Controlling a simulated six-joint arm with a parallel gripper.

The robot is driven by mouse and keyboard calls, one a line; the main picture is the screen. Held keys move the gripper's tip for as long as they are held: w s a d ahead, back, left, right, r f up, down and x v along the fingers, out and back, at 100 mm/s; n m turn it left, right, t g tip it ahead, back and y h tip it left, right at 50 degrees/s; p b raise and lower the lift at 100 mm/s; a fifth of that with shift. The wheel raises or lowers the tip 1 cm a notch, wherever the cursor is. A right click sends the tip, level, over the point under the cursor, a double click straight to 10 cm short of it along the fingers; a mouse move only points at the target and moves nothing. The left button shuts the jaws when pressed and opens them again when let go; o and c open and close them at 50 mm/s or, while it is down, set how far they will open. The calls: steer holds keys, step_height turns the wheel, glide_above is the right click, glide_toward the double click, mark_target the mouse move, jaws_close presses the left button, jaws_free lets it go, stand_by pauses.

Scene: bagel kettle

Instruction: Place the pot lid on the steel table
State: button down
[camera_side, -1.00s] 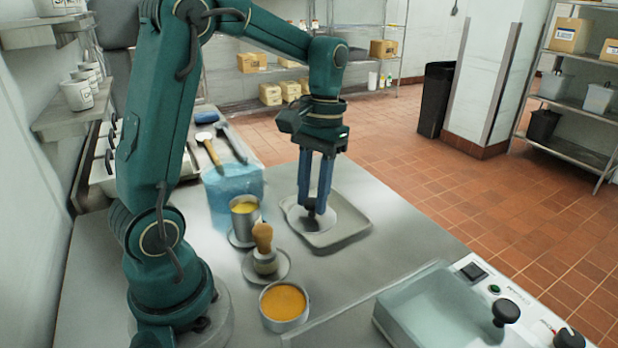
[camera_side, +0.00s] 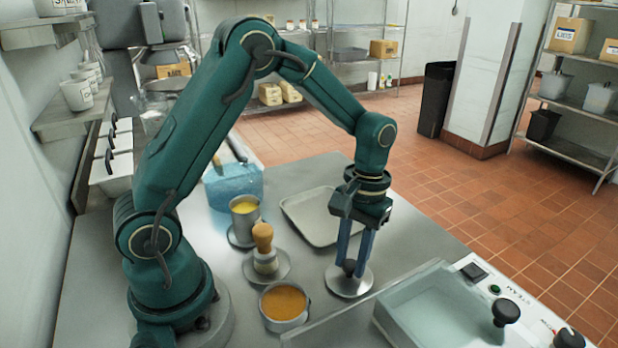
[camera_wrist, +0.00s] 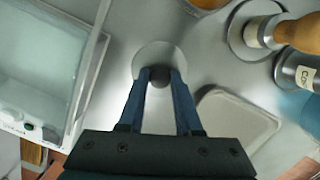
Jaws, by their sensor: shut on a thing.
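The pot lid (camera_side: 349,283) is a round, flat steel disc with a black knob. In the side view it is at or just above the steel table (camera_side: 230,290), between the tray and the steam unit; I cannot tell whether it touches the table. My gripper (camera_side: 350,266) points down and is shut on the lid's knob. In the wrist view the lid (camera_wrist: 153,60) shows beyond my gripper (camera_wrist: 160,76), with the dark knob between the fingertips. The lid looks level.
An empty grey tray (camera_side: 312,236) lies behind the lid. The steam unit (camera_side: 440,310) with a clear guard is close on the right. To the left are a wooden-handled tool (camera_side: 263,240) on a saucer, a pan of orange contents (camera_side: 284,303) and a yellow-filled cup (camera_side: 244,212).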

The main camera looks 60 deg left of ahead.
steer(key=shift+f, duration=0.15)
steer(key=c, duration=0.6)
jaws_free()
step_height(320, 180, up, 11)
steer(key=w, duration=0.2)
step_height(320, 180, up, 5)
steer(key=m+t, duration=0.2)
steer(key=t, duration=0.1)
glide_above(329, 283)
steer(key=s+f+m+t, duration=0.2)
steer(key=s+t, duration=0.2)
steer(key=s, duration=0.3)
steer(key=shift+s+d+f+m+y, duration=0.2)
steer(key=shift+f+m+y, duration=0.1)
steer(key=shift+f+y, duration=0.1)
